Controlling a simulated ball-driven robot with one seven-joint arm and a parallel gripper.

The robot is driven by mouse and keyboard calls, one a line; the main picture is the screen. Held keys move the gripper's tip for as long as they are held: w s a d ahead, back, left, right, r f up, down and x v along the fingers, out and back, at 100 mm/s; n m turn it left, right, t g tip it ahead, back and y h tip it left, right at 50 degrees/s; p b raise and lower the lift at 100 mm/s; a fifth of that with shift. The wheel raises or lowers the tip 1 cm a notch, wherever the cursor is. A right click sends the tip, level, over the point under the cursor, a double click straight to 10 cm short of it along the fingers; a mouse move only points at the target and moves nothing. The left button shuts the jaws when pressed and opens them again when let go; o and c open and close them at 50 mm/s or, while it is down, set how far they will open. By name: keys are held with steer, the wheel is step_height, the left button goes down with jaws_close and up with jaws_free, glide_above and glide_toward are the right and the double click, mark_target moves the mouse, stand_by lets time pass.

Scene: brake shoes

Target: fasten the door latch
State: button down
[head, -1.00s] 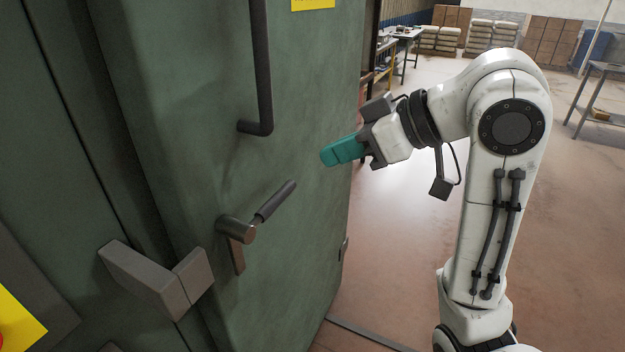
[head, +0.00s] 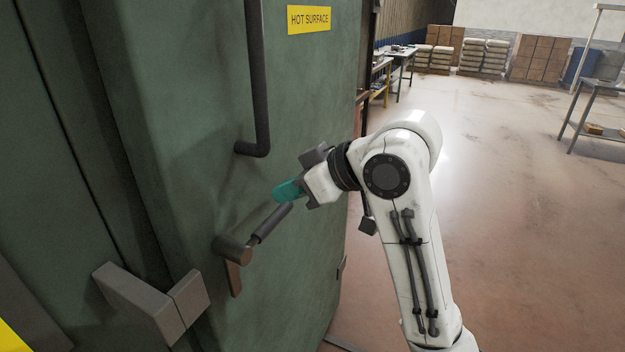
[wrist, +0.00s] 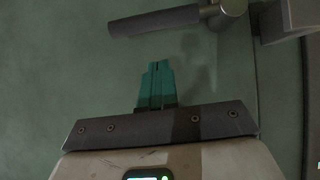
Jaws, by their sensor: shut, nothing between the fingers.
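The green door (head: 200,110) fills the left of the head view. Its latch (head: 233,250) has a round dark hub and a grip (head: 270,223) that slants up and to the right. The latch grip also shows across the top of the wrist view (wrist: 155,21), with its hub at the upper right (wrist: 232,8). My gripper (head: 280,191) has teal fingers, shut and empty. In the head view the fingertips are by the upper end of the grip. In the wrist view the fingertips (wrist: 158,66) are a little below the grip, with a gap between.
A long vertical pull handle (head: 258,80) is above the latch. A grey block (head: 155,300), perhaps a catch or keeper, sits at the lower left. A yellow "HOT SURFACE" sign (head: 309,19) is on the door. The floor (head: 500,210) to the right is open, with a bench (head: 600,125) further off.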

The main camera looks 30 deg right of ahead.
mark_target(285, 209)
steer(key=shift+w+a+f, duration=0.15)
steer(key=shift+w+f, duration=0.05)
steer(key=shift+f, duration=0.85)
steer(key=shift+w+a+f, duration=0.15)
steer(key=shift+f, duration=0.85)
